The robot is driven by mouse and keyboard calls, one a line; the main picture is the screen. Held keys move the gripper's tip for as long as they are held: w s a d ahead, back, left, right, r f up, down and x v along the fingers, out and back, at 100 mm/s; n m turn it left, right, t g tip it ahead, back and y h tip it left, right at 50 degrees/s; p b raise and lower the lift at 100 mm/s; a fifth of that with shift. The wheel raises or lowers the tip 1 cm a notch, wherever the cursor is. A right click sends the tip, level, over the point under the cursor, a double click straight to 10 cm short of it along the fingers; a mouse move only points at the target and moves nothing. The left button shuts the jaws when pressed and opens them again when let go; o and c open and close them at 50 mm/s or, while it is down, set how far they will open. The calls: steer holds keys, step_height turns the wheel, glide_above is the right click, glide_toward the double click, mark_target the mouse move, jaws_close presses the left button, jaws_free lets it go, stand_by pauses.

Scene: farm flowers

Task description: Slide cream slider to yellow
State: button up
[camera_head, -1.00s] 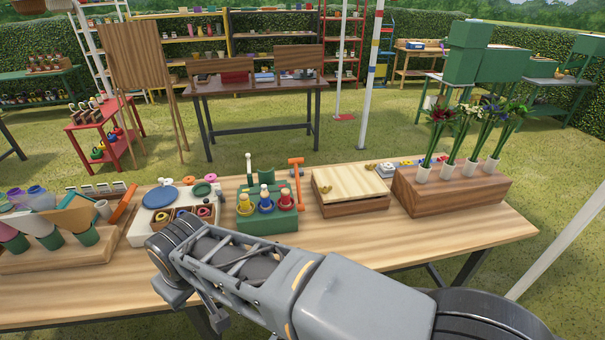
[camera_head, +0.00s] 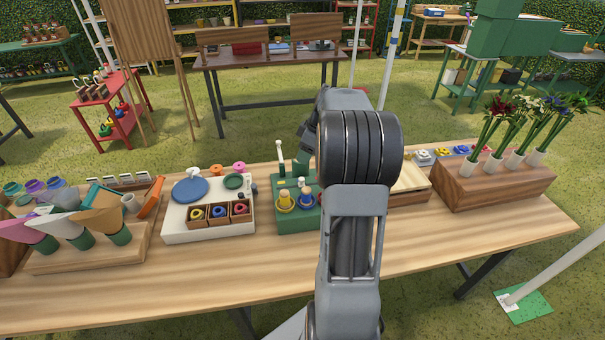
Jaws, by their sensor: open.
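The green stand (camera_head: 290,222) sits on the table just left of my raised arm. A cream upright handle (camera_head: 279,151) rises at its back left; I cannot tell for sure that this is the cream slider. My arm covers the right part of the stand. My gripper's fingers do not show; the arm hides that area.
Left of the stand is a white board with a blue disc (camera_head: 190,190) and a wooden ring tray (camera_head: 220,214). Farther left stand cones in a wooden rack (camera_head: 60,260). At right are a wooden box (camera_head: 410,187) and a flower planter (camera_head: 500,190). The table's front strip is mostly clear.

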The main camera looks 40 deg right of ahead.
steer(key=n, duration=0.1)
glide_toward(302, 178)
steer(key=p+x, duration=0.3)
steer(key=x, duration=0.5)
steer(key=shift+a+f, duration=0.2)
steer(key=shift+f, duration=0.2)
steer(key=shift+c, duration=0.4)
jaws_close()
